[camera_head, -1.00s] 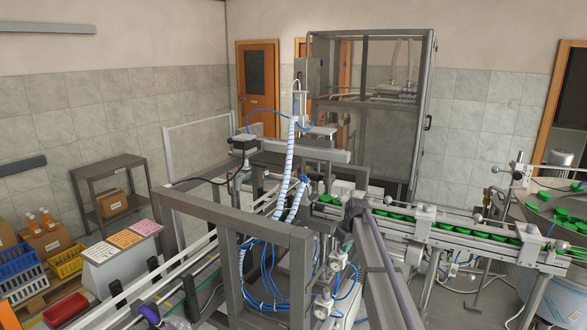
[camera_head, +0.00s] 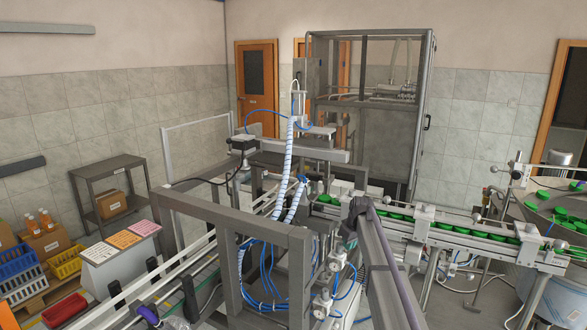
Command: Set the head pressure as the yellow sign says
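Three sign panels lie on a light grey box at the lower left: one white (camera_head: 103,252), one yellow-orange (camera_head: 124,239) and one pink (camera_head: 145,228). Their print is too small to read. Small round gauges with regulators are on the machine frame at lower centre, an upper one (camera_head: 335,265) and a lower one (camera_head: 323,294). Their dials cannot be read, and I cannot tell which belongs to the head. My arm reaches up from the bottom edge. My gripper (camera_head: 348,232) is at its far end, just above and right of the upper gauge. Its fingers are not clear.
The grey machine frame (camera_head: 230,222) with blue hoses stands left of my arm. A conveyor (camera_head: 470,240) carrying green caps runs right to a round cap table (camera_head: 550,212). A shelf (camera_head: 107,165), crates and boxes stand at the left.

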